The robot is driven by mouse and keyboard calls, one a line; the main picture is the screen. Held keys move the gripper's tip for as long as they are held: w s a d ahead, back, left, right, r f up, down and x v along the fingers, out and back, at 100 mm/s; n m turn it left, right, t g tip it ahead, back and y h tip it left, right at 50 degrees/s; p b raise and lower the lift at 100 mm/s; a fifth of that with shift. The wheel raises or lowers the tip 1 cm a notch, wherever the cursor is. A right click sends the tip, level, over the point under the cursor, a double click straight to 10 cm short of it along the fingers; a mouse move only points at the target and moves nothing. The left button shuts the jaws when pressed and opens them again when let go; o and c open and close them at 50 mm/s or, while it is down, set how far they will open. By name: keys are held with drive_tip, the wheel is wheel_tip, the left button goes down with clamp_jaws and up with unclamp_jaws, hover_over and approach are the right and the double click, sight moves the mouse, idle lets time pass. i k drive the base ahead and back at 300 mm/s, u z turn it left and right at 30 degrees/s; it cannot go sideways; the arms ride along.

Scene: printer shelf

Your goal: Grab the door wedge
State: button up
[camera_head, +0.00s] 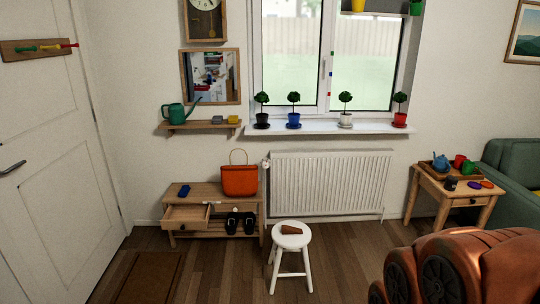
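A small brown wedge-shaped piece (291,229), which looks like the door wedge, lies on the round seat of a white stool (292,242). The stool stands on the wooden floor in front of the radiator, right of the shoe bench. Nothing touches the wedge except the stool seat. Copper-coloured links of my arm fill the lower right corner. My gripper and its fingertips are outside the picture.
A wooden bench (190,237) with an open drawer, an orange bag (239,180) and black shoes (240,222) stands left of the stool. A white radiator (330,183) is behind it. A side table (445,192) with cups stands at right. Floor before the stool is clear.

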sight(286, 228)
drive_tip(key=z, duration=0.8)
drive_tip(key=i, duration=3)
drive_tip(key=u, duration=3.2)
